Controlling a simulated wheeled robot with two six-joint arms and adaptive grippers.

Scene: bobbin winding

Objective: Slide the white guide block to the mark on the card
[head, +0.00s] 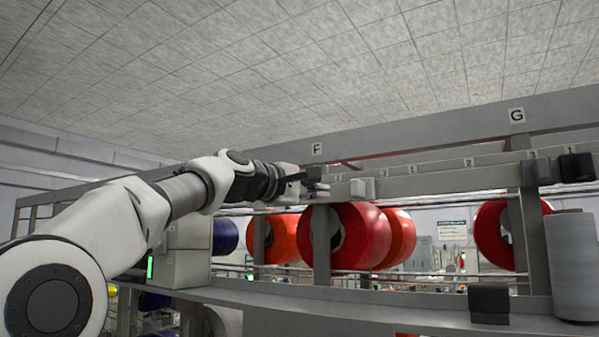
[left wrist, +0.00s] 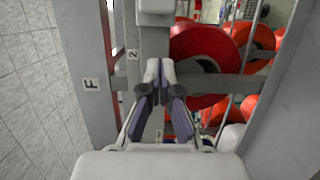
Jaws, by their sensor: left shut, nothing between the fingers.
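A pale block (head: 347,188), which looks like the white guide block, sits on the numbered rail just right of my left gripper (head: 314,182). It also shows at the top edge of the left wrist view (left wrist: 155,10), partly cut off. My left gripper (left wrist: 160,68) is shut and empty, its fingertips at the rail and apart from the block, with a gap in the left wrist view. A small card marked 2 (left wrist: 133,54) is on the rail beside the fingertips. I cannot tell which card bears the mark. My right gripper is not in view.
Two dark blocks (head: 555,169) sit at the rail's right end. The upper beam carries F (head: 317,148) and G (head: 517,115) labels. Large red spools (head: 362,237) hang below and behind the rail. A grey cylinder (head: 575,265) and dark block (head: 489,301) stand on the shelf.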

